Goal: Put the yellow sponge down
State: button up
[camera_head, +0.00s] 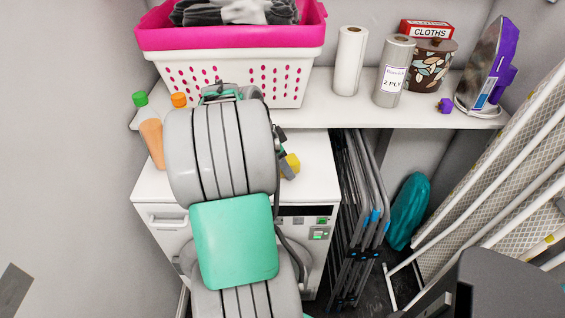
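The yellow sponge (293,162) shows just right of my arm, in front of the white top of the dryer. My gripper (286,168) is mostly hidden behind my arm. A grey and dark finger part shows against the left side of the sponge, and it looks shut on it. The other finger is hidden. Whether the sponge touches the dryer top (316,185) cannot be told from this view.
A white shelf (340,112) behind holds a pink and white laundry basket (232,68), paper rolls (350,60), a cloths box (427,28) and a purple iron (487,70). Bottles (153,143) stand left of my arm. Folded frames (358,210) stand right of the dryer.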

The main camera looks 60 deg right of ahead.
jog(key=shift+r+p, duration=0.3)
jog(key=shift+r, duration=0.05)
jog(key=p+v, duration=0.1)
jog(key=v, duration=1.1)
jog(key=w+a+f+n+t, duration=0.1)
jog(key=w+a+n+t, duration=0.1)
jog(key=w+a+n, duration=0.4)
jog(key=w+a+f+n+t, duration=0.1)
jog(key=w+a+n, duration=0.4)
jog(key=a, duration=0.4)
jog(key=s+a+f+n+t+y, duration=0.1)
jog(key=a+f+n, duration=0.1)
jog(key=a+n, duration=0.5)
jog(key=s+a+f+n+t+y, duration=0.1)
jog(key=a+n, duration=0.7)
jog(key=a, duration=0.9)
notch_tip(320, 180, down, 2)
jog(key=shift+s+a+f+t+y, duration=0.2)
jog(key=shift+s+t+y, duration=0.25)
jog(key=shift+y, duration=0.35)
